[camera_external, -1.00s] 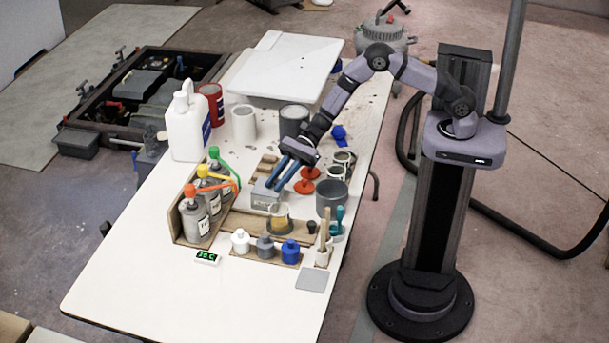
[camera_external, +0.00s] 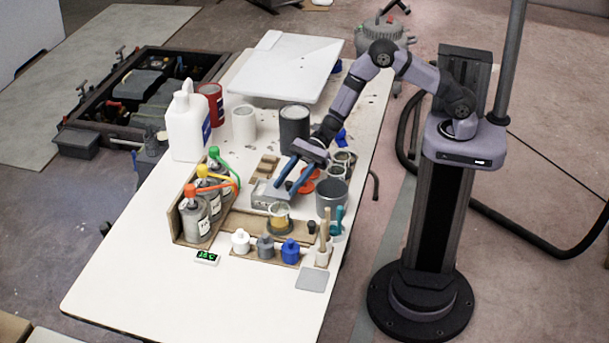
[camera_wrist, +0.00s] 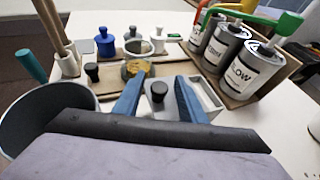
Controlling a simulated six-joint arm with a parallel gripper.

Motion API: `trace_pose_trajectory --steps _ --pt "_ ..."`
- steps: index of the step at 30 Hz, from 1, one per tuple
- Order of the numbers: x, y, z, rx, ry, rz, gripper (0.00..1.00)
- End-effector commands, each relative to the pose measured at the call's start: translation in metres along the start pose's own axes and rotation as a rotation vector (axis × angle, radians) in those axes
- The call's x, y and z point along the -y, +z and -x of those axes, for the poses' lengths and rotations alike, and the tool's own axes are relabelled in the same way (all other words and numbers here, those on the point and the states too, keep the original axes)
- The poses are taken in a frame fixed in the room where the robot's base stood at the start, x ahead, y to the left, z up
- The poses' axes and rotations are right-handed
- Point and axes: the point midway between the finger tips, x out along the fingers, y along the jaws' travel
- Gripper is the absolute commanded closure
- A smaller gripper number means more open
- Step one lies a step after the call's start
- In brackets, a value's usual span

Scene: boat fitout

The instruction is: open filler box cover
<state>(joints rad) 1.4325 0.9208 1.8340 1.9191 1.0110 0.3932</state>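The grey filler box (camera_external: 262,202) stands on the table and its left part is open. In the wrist view its open rim (camera_wrist: 214,100) shows to the right of my fingers. The contact is partly hidden.
A beaker with amber contents (camera_external: 279,216) stands just in front of the box. A grey pot (camera_external: 331,198) and red discs are to the right. Labelled bottles (camera_external: 194,220) stand in a rack at left. White, grey and blue small bottles (camera_external: 290,251) are in front.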

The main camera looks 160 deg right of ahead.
Motion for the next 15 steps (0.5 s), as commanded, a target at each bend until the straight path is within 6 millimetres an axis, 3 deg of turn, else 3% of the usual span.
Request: trace_pose_trajectory --steps 5,15 --pt "0.001 -0.001 0.007 0.0 -0.002 -0.001 0.62" --pt "0.001 -0.001 0.051 0.001 -0.003 0.0 0.62"
